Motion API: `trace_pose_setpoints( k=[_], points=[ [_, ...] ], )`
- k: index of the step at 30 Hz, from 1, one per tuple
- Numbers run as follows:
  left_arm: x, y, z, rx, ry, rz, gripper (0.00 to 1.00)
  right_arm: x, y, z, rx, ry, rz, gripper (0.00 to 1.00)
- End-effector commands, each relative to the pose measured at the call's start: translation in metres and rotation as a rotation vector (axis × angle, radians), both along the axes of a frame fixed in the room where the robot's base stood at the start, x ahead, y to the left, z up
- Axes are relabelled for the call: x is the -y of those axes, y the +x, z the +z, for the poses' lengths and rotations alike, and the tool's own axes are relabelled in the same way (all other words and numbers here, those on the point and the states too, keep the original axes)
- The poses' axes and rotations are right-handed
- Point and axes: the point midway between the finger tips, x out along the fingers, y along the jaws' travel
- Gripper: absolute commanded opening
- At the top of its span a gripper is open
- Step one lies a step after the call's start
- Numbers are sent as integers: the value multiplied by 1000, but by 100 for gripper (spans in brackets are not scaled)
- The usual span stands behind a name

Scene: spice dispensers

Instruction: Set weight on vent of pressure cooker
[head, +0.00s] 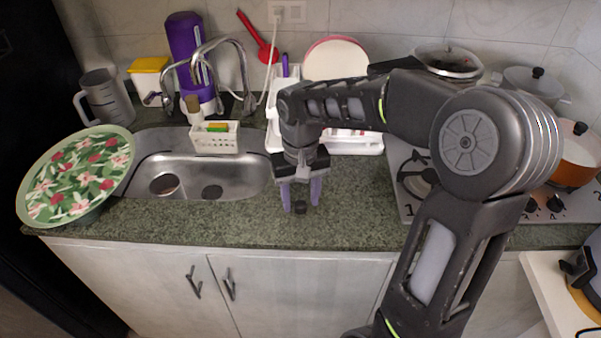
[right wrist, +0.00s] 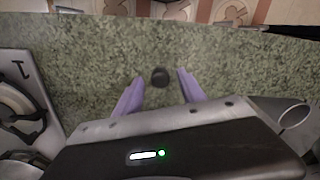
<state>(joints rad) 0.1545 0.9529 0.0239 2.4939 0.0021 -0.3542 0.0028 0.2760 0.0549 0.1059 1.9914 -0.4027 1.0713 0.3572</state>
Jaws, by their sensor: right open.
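The weight is a small dark round piece (head: 300,207) on the green granite counter, right of the sink. In the right wrist view the weight (right wrist: 160,77) sits between and just beyond my purple fingertips. My right gripper (head: 301,203) is open, pointing down over the counter with a finger on either side of the weight; in the wrist view the gripper (right wrist: 160,77) touches neither side of it. A pressure cooker may be the dark-handled appliance (head: 580,268) cut off at the right edge; its vent is not visible. My left gripper is not in view.
A steel sink (head: 240,183) lies to the left, with a floral tray (head: 75,175) beside it. A dish rack (head: 360,147) stands behind my right arm. A stove (head: 408,205) with several pots is at the right. The counter front around the weight is clear.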

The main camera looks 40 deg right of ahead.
Motion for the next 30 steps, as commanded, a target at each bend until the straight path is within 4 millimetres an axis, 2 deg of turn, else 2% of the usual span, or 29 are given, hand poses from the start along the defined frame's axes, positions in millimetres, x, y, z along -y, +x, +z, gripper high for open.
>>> trace_pose_setpoints(
  k=[9,13,18,30],
  points=[
    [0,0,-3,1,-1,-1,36,0,1,66,6,0,1,47],
    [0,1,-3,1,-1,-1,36,0,1,87,4,1,1,47],
    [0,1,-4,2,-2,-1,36,0,0,98,1,1,1,47],
    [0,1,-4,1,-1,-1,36,0,0,99,0,1,0,47]
  ],
)
